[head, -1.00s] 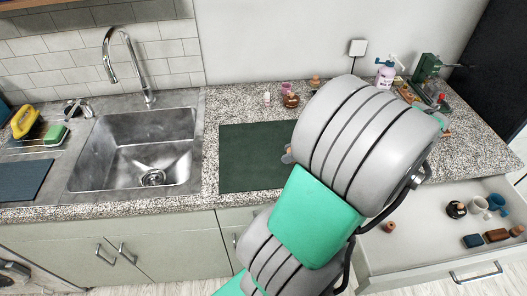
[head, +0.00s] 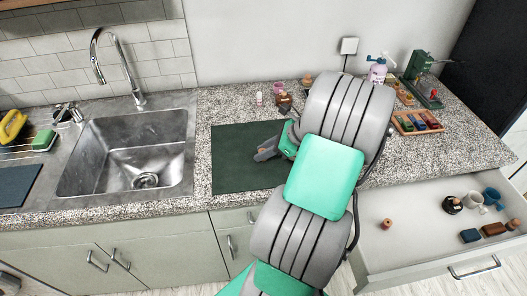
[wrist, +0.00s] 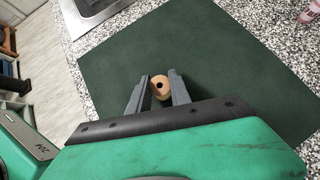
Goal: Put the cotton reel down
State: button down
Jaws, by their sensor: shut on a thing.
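The cotton reel (wrist: 159,87), a small tan-orange round piece with a dark hole in its end, sits between the fingertips of my gripper (wrist: 159,91) in the wrist view. My gripper is shut on it, over the dark green mat (wrist: 215,50). I cannot tell whether the reel touches the mat. In the head view my gripper (head: 262,153) is over the right part of the mat (head: 235,165), partly hidden by my arm; the reel cannot be made out there.
A sink (head: 135,155) lies left of the mat. A tray of coloured blocks (head: 418,122) is at right. The open drawer (head: 415,250) holds mugs, blocks and a small brown cylinder (head: 387,224). The mat's left part is clear.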

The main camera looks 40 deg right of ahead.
jog(key=c, duration=1.2)
grip_release()
jog(key=shift+f, duration=0.1)
